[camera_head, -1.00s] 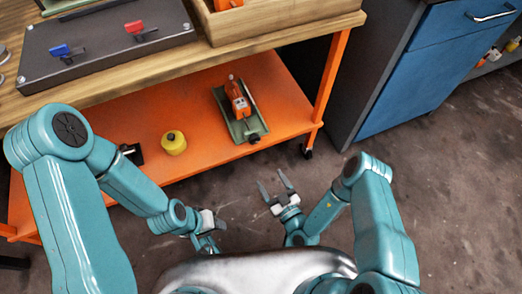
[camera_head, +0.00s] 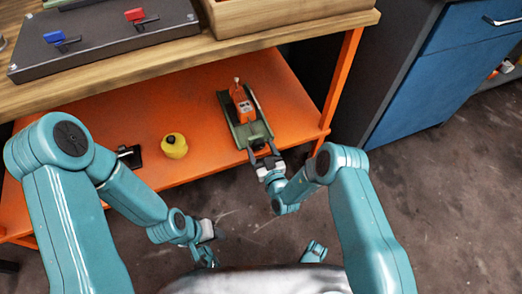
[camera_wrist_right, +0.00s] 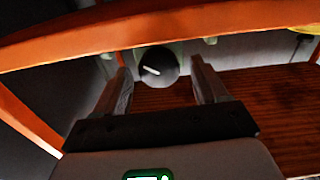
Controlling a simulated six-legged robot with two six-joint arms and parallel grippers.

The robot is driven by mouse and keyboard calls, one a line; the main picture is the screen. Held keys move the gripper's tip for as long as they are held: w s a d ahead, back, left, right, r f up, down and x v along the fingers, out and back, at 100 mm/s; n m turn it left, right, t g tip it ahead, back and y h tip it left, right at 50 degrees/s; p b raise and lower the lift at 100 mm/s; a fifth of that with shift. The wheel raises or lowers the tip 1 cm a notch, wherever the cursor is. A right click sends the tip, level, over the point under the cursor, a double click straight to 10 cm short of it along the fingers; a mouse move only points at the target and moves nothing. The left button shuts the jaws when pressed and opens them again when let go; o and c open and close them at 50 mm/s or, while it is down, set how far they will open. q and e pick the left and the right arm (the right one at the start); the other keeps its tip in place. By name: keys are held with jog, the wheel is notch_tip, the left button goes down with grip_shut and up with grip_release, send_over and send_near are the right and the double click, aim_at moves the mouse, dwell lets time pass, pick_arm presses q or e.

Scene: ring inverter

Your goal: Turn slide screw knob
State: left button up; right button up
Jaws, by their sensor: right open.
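The slide (camera_head: 250,130) is a green rail with an orange block (camera_head: 241,103) on it, lying on the orange lower shelf. Its dark round screw knob (camera_head: 258,144) is at the near end. In the right wrist view the knob (camera_wrist_right: 158,66) faces me, with a white line on its face. My right gripper (camera_head: 263,152) is open, its fingers at the knob's near side. In the wrist view the fingers (camera_wrist_right: 160,72) stand left and right of the knob with gaps; I cannot tell how deep they reach. My left gripper (camera_head: 207,255) hangs low, its jaws unclear.
The orange shelf (camera_head: 205,110) sits under a wooden bench top (camera_head: 110,87), whose edge and orange leg (camera_head: 343,80) are close to the slide. A yellow round object (camera_head: 174,146) and a black object (camera_head: 130,156) lie left on the shelf. A blue cabinet (camera_head: 420,80) stands right.

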jog(key=shift+w, duration=0.15)
jog(key=c, duration=1.1)
jog(key=shift+o, duration=0.2)
jog(key=n+p, duration=0.1)
jog(key=n, duration=0.1)
jog(key=shift+r+n, duration=0.1)
jog(key=shift+n, duration=0.3)
jog(key=shift+a+f+n+p, duration=0.1)
jog(key=shift+n+p, duration=0.05)
jog(key=shift+n, duration=0.55)
jog(key=shift+f+n+p, duration=0.1)
jog(key=shift+n+p, duration=0.05)
jog(key=shift+n, duration=0.55)
jog(key=o, duration=1.1)
jog(key=shift+c, duration=0.2)
